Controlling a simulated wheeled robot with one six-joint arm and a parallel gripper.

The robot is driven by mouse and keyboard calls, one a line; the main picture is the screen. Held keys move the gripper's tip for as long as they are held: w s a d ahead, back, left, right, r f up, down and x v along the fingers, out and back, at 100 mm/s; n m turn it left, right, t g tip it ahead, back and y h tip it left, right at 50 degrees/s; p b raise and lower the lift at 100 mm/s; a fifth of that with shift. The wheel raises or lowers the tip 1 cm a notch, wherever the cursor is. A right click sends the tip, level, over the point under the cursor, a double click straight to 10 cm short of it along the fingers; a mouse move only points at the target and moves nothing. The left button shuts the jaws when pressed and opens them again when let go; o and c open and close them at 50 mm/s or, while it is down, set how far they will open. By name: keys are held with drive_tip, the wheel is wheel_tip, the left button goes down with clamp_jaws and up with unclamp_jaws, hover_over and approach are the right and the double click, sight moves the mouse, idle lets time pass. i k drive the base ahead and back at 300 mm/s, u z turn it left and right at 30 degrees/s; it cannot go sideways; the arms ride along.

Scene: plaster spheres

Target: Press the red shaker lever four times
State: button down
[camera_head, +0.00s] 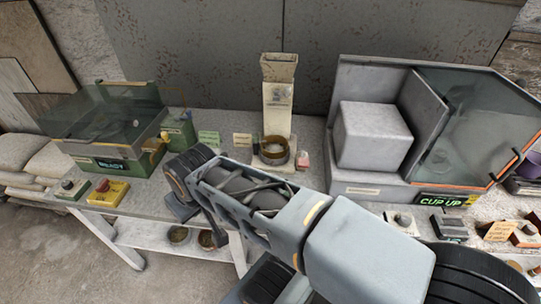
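A tall pale dispenser (277,108) with an open hopper top stands at the back middle of the bench. A round brown-rimmed dish (274,150) sits at its foot. A small red part (302,160) shows just right of the dish; it may be the shaker lever, but it is too small to tell its shape. My arm reaches from the lower right towards the left, in front of the dispenser. My gripper (182,208) seems to be the dark end at the left, apart from the red part and low near the bench's front edge. Its fingers are not clear.
A green machine with a clear lid (108,125) stands left, with a yellow box (108,193) before it. A grey cabinet with a glass hood (470,130) stands right. Small labelled blocks (448,227) line the right front. Bowls (179,235) sit on the lower shelf.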

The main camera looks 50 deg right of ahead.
sight(303, 161)
drive_tip(key=u, duration=0.3)
drive_tip(key=k, duration=0.8)
drive_tip(key=z, duration=1.25)
drive_tip(key=i, duration=0.5)
drive_tip(key=u, duration=0.05)
